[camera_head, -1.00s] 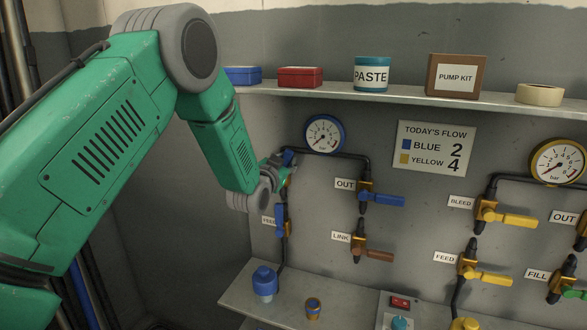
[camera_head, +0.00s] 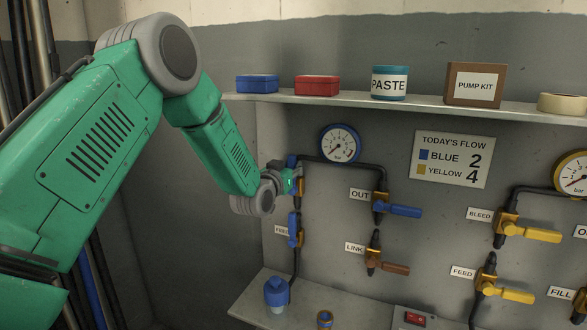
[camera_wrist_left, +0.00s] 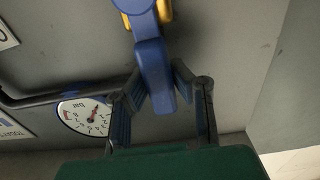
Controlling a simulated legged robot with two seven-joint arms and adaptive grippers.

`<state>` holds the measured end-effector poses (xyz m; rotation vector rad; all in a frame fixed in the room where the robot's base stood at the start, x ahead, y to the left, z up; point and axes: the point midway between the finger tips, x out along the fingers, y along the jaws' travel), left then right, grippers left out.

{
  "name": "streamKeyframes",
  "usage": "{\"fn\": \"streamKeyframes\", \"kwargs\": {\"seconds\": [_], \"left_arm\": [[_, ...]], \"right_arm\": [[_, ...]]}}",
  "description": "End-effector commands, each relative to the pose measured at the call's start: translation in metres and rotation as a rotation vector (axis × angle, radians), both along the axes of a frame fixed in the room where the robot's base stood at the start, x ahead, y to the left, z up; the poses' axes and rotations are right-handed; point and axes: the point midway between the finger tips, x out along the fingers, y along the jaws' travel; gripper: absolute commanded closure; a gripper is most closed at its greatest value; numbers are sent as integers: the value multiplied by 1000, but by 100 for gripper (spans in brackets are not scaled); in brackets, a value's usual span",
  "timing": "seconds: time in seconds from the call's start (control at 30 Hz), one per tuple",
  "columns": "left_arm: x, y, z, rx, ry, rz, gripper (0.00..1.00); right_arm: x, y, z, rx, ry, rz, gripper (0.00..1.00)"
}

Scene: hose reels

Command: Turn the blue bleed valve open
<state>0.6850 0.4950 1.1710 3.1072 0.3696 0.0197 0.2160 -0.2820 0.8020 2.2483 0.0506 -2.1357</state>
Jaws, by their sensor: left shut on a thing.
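The valve at the upper left of the panel, left of the blue-rimmed gauge (camera_head: 340,143), has a blue handle (camera_head: 291,160). Its label is hidden behind my arm. My left gripper (camera_head: 291,180) is at this valve and covers much of it. In the left wrist view the blue handle (camera_wrist_left: 152,65) runs from a yellowish valve body (camera_wrist_left: 165,10) down between the two fingers (camera_wrist_left: 160,105), which are shut on its end. The gauge also shows there, upside down. My right gripper is in neither view.
Just below is the FEED valve with a blue handle (camera_head: 295,230). To the right are the OUT valve (camera_head: 400,210) and the LINK valve (camera_head: 390,267). A shelf (camera_head: 400,104) with boxes and a paste tin runs above. A blue bottle (camera_head: 277,292) stands on the lower ledge.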

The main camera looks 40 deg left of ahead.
Motion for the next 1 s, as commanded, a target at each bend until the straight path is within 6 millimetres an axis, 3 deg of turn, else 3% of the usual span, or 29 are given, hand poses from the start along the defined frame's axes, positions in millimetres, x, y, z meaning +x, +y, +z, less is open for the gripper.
{"fn": "streamKeyframes", "kwargs": {"seconds": [0.03, 0.17, 0.2, 0.23, 0.27, 0.67, 1.0], "left_arm": [[-4, 0, -12, -10, 26, 1, 100], [-4, 0, -12, -10, 26, 1, 100], [-4, 0, -12, -10, 26, 1, 72], [-4, 0, -13, -10, 27, 1, 62], [-4, 0, -12, -9, 27, 1, 59], [-9, -3, -5, -4, 14, -1, 59], [-73, -17, -7, -7, 17, -1, 59]], "right_arm": [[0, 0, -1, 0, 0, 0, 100], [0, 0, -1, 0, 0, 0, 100], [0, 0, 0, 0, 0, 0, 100], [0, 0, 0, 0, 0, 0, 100], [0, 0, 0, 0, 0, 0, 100], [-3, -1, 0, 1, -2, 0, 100], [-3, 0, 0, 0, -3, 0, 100]]}}
